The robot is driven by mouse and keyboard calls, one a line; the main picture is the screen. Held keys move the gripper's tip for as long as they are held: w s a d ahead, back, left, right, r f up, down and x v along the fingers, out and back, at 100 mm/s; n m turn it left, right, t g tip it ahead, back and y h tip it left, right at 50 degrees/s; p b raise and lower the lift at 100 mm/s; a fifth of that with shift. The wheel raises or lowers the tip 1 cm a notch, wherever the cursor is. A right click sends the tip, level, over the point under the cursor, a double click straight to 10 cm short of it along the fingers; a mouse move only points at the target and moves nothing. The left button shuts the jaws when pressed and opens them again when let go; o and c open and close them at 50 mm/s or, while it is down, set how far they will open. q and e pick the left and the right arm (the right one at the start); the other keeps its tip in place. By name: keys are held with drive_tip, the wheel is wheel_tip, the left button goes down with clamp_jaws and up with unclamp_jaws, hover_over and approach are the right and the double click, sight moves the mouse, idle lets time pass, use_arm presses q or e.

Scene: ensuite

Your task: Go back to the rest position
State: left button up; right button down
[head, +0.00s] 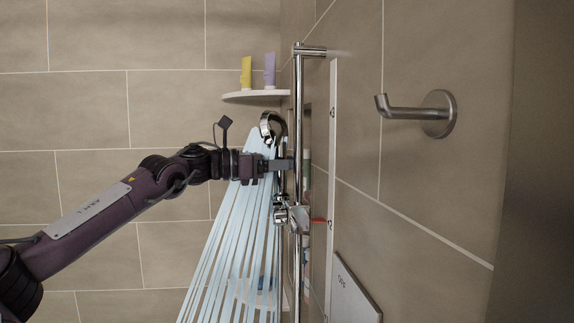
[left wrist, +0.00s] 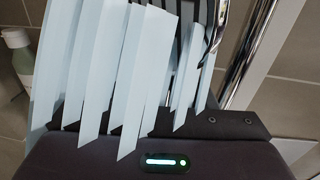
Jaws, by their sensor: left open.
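My left arm comes in from the left in the head view. My left gripper (head: 284,165) is at the chrome shower rail (head: 298,90), just below the curved chrome shower fitting (head: 270,126). Its jaws are open; whether they touch the rail or fitting is unclear. In the left wrist view, pale blue strips (left wrist: 130,75) cover much of the gripper's fingers, and chrome parts (left wrist: 214,35) show beside them. My right gripper is in neither view.
The pale blue strips (head: 228,255) fan downward below the fitting, like spray. A corner shelf (head: 256,96) holds a yellow tube (head: 246,72) and a purple tube (head: 270,69). A chrome mixer with a red part (head: 318,221) sits below. A wall hook (head: 415,112) sticks out at right.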

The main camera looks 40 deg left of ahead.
use_arm(q)
drive_tip(key=b+v, duration=0.5)
drive_tip(key=v, duration=0.2)
drive_tip(key=shift+s, duration=0.15)
drive_tip(key=shift+a, duration=0.1)
